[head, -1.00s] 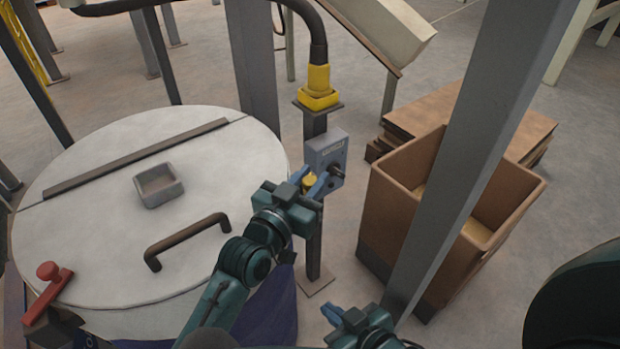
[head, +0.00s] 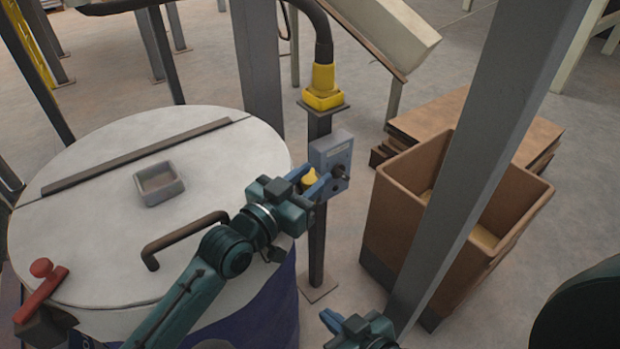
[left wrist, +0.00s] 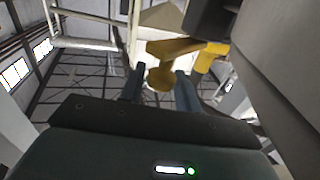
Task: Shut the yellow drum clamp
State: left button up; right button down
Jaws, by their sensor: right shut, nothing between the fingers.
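The yellow drum clamp (head: 309,178) shows as a small yellow piece by the right rim of the white-lidded drum (head: 225,165); my left gripper hides most of it. In the left wrist view its yellow lever (left wrist: 178,48) runs across, with a rounded end hanging between the fingertips. My left gripper (head: 312,187) is open, its blue fingers on either side of that end (left wrist: 160,88), with a gap visible at the left finger. My right gripper (head: 332,320) is shut and empty, low in the head view, away from the drum.
A grey control box (head: 330,158) on a post stands just beyond my left gripper. A red clamp (head: 42,287) sits at the drum's left rim. A dark handle (head: 185,238) rises from the lid. A grey column (head: 480,150) and brown bin (head: 400,225) stand right.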

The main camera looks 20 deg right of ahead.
pick_arm(q)
jog(key=o, duration=0.3)
jog(key=v, duration=1.3)
jog(key=shift+b, duration=0.4)
jog(key=shift+a, duration=0.1)
